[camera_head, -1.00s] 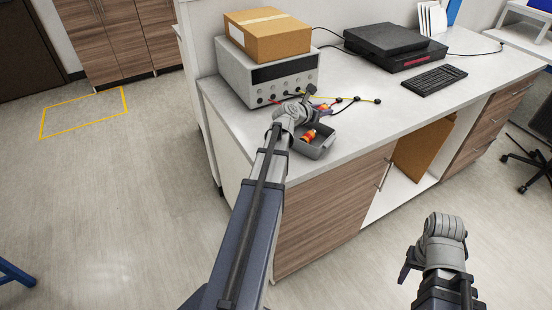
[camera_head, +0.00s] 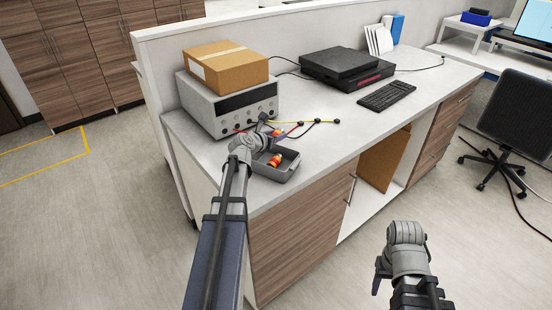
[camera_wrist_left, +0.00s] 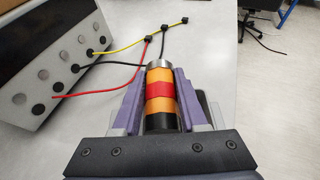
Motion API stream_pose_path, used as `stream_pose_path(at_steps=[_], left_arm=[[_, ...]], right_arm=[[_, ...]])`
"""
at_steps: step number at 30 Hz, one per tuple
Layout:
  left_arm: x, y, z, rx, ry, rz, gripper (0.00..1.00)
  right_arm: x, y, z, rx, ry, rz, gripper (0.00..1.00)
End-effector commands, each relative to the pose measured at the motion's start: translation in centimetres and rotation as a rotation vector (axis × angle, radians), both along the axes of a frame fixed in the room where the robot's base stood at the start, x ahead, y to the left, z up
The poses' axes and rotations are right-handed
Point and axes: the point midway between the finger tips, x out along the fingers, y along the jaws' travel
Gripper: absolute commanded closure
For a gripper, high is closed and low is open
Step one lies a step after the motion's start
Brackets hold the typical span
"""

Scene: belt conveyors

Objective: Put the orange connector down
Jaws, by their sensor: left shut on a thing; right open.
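My left gripper (camera_head: 271,127) is over the counter, beside the far edge of a small grey tray. In the left wrist view its purple fingers (camera_wrist_left: 160,102) are shut on an orange connector (camera_wrist_left: 159,75) with a red band, a metal tip and a dark base. In the head view the held connector is small and mostly hidden by the gripper. Another orange-red piece (camera_head: 275,159) lies in the grey tray (camera_head: 284,174). I cannot tell whether the held connector touches the counter. My right gripper (camera_head: 379,276) is open and empty, low in front of the cabinet.
A grey instrument box (camera_head: 228,104) with a cardboard box (camera_head: 226,66) on top stands behind the left gripper. Red, black and yellow leads (camera_wrist_left: 118,59) run from it across the counter. A keyboard (camera_head: 387,96) and a black device (camera_head: 346,69) lie further right.

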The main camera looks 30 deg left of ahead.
Motion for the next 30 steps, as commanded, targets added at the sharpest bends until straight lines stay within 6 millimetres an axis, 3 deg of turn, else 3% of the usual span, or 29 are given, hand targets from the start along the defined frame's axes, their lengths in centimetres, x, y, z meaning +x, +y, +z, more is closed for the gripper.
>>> stream_pose_path(at_steps=[1,6,14,24,30], left_arm=[[0.0,0.0,-1.7,0.0,0.0,0.0,1.0],[0.0,0.0,-3.7,0.0,0.0,0.0,1.0],[0.0,0.0,-4.0,0.0,0.0,0.0,1.0],[0.0,0.0,-7.6,0.0,0.0,0.0,1.0],[0.0,0.0,-7.3,0.0,0.0,0.0,1.0]], right_arm=[[0.0,0.0,-1.7,0.0,0.0,0.0,0.45],[0.0,0.0,-3.7,0.0,0.0,0.0,0.45],[0.0,0.0,-4.0,0.0,0.0,0.0,0.45],[0.0,0.0,-7.6,0.0,0.0,0.0,0.45],[0.0,0.0,-7.3,0.0,0.0,0.0,0.45]])
